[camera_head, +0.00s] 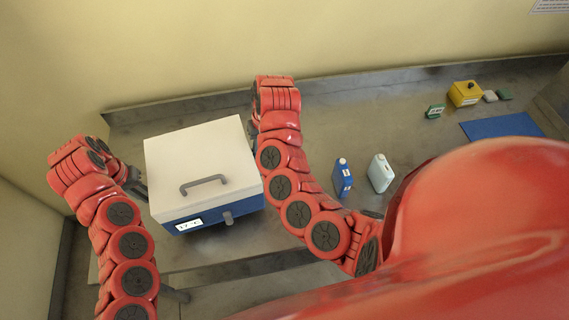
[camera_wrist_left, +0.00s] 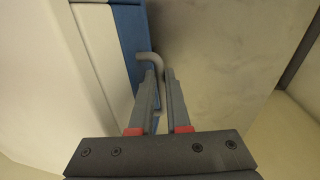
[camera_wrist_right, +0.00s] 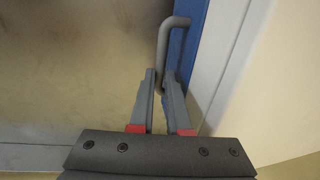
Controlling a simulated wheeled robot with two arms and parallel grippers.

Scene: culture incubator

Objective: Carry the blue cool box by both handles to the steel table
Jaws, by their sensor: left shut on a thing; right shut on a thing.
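The blue cool box (camera_head: 237,206) has a white lid (camera_head: 200,155) with a grey top handle, and a latch and small display on its front. It is upright, over the left part of the steel table (camera_head: 320,130); I cannot tell whether its base touches the tabletop. My left gripper (camera_wrist_left: 159,88) is shut on the grey side handle (camera_wrist_left: 152,62) at the box's left. My right gripper (camera_wrist_right: 163,85) is shut on the other side handle (camera_wrist_right: 166,35) at its right. In the head view the right gripper is mostly hidden behind its arm.
A blue bottle (camera_head: 342,178) and a pale bottle (camera_head: 380,173) stand right of my right arm. A wall runs behind the table and another is at left.

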